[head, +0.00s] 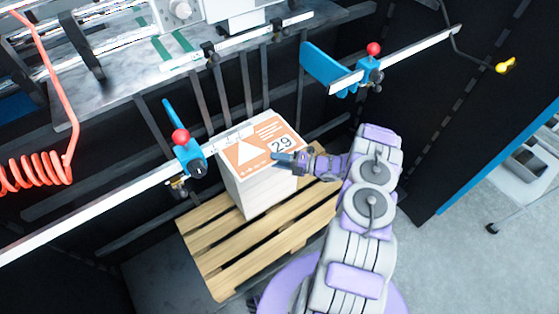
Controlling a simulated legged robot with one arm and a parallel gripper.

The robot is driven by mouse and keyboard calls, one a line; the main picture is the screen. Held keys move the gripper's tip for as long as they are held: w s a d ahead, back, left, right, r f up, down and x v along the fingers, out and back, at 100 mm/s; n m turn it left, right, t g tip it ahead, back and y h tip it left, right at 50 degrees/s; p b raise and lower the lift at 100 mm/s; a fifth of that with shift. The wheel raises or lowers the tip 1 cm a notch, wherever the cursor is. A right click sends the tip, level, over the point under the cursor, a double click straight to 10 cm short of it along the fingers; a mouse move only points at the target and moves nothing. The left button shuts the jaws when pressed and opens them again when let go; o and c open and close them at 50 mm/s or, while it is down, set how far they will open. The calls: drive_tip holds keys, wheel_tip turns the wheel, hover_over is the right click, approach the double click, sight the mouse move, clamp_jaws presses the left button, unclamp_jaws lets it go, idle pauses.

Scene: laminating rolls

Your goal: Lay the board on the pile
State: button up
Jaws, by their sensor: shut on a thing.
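The pile (262,194) is a tall white stack standing on a wooden pallet. The board (247,152), orange and white with a triangle and the number 29, lies over the top of the pile, roughly lined up with it. I cannot tell whether a small gap is left between them. My gripper (283,158) reaches in from the right and is shut on the board near its front right edge. The jaws hide a little of the print.
The wooden pallet (222,262) has bare slats in front of the pile. Blue guides with red knobs (181,137) (374,49) stand on rails left and right of it. Dark bars rise behind. A coiled red hose (40,172) hangs left. Grey floor (440,262) is clear at right.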

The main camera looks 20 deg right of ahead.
drive_tip(key=p+v, duration=0.2)
drive_tip(key=v, duration=1)
drive_tip(key=shift+r, duration=0.25)
drive_tip(key=shift+w, duration=0.1)
drive_tip(key=shift+d, duration=0.1)
